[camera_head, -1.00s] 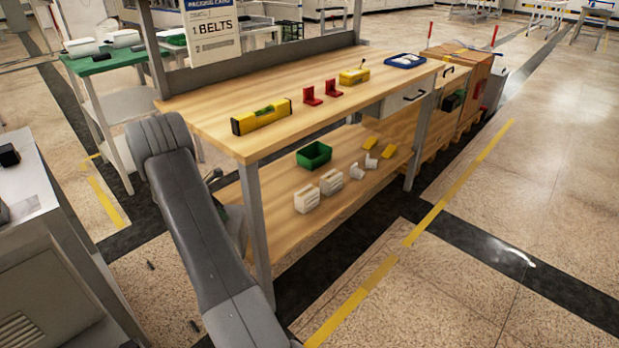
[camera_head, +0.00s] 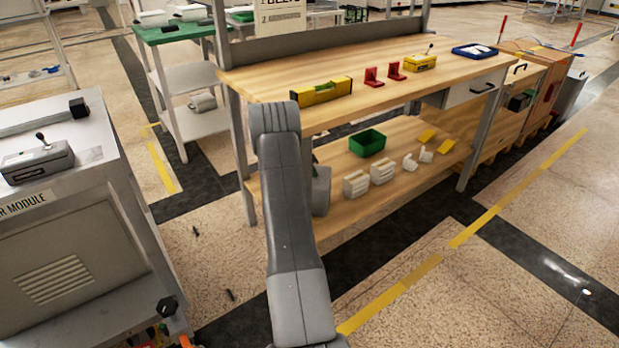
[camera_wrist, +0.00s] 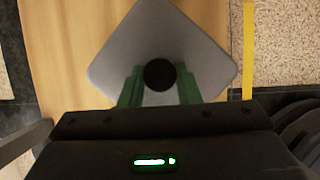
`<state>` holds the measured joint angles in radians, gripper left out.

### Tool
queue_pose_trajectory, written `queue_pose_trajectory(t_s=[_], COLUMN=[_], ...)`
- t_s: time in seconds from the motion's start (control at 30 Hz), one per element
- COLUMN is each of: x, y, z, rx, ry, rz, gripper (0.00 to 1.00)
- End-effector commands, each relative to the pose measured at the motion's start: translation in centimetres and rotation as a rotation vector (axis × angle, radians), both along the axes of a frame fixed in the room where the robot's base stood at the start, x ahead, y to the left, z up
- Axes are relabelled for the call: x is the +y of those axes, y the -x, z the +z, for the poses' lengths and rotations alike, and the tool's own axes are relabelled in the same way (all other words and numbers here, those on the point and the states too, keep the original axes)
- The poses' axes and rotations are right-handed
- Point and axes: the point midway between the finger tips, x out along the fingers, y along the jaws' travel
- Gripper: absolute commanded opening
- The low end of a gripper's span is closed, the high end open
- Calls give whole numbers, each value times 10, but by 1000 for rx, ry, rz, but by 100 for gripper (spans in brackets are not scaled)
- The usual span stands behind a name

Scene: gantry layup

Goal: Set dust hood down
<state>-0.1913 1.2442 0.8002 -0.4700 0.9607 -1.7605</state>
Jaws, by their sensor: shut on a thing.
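The dust hood (camera_wrist: 112,62) shows in the wrist view as a grey, square, plate-like piece with a round black knob (camera_wrist: 159,75), turned cornerwise. My gripper (camera_wrist: 160,80) has its two green fingers on either side of the knob, shut on it. A pale wooden surface (camera_wrist: 62,60) lies behind the hood, and the hood's right corner reaches past that wood's right edge. I cannot tell whether the hood touches the wood.
The wooden bench top (camera_head: 275,82) carries a yellow level (camera_head: 325,90), red brackets, a yellow box and a blue tray. Its lower shelf (camera_head: 345,215) holds a green bin (camera_head: 367,143), white blocks and yellow pieces. A grey machine cabinet (camera_head: 60,250) stands at left.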

Motion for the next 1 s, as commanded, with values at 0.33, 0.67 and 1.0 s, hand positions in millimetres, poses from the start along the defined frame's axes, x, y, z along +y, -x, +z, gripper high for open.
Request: queue_pose_trajectory(t_s=[0.33,0.67,1.0], x=[2,2,3], y=[1,1,2], z=[-27,-31,-24], rx=[2,3,3], ry=[0,0,0], rz=[1,1,1], gripper=[0,51,51])
